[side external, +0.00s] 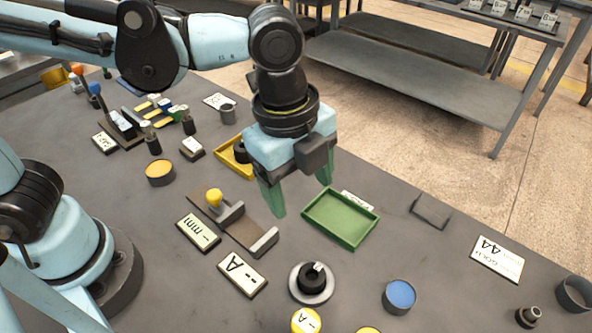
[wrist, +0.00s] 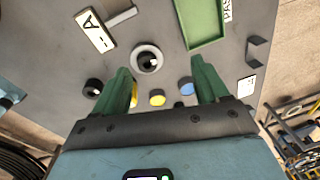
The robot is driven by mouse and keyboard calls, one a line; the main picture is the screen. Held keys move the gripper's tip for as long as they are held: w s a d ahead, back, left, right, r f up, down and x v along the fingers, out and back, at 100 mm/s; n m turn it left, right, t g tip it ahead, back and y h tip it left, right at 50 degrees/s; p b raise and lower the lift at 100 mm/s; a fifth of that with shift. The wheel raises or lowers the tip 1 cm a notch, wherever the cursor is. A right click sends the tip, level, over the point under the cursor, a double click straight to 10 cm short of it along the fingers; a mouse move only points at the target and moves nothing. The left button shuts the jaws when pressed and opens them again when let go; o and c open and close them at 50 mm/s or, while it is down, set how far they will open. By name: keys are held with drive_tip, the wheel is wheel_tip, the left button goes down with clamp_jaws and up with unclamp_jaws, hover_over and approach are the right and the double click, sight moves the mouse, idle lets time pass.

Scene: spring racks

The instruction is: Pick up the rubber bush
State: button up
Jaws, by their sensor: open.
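My gripper (side external: 302,198) is open and empty above the grey bench, between the yellow tray (side external: 224,160) and the green tray (side external: 347,243). In the wrist view its green fingers (wrist: 163,82) are spread wide apart with nothing between them. I cannot tell for sure which piece is the rubber bush. A black round piece (side external: 240,152) sits in the yellow tray, partly hidden behind my gripper. A dark stepped round piece (side external: 528,316) with a hole in its top stands at the lower right. A black ring-like piece (wrist: 93,87) shows left of the fingers in the wrist view.
A black knob on a grey disc (side external: 313,283) stands before the green tray, empty inside. A blue-topped cylinder (side external: 399,296), a dark open cup (side external: 575,293) and a "44" card (side external: 497,257) lie right. A yellow-knobbed fixture (side external: 235,222) is left. Bench around the grey bracket (side external: 431,211) is clear.

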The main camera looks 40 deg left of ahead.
sight(311, 276)
drive_tip(key=s+d+f+m+g, duration=0.1)
drive_tip(key=s+d+m, duration=0.2)
drive_tip(key=d+m, duration=0.2)
drive_tip(key=shift+y, duration=0.4)
drive_tip(key=shift+f, duration=5.9)
drive_tip(key=shift+c, duration=0.5)
drive_tip(key=c, duration=1.2)
drive_tip(key=shift+o, duration=0.2)
drive_tip(key=shift+r, duration=0.1)
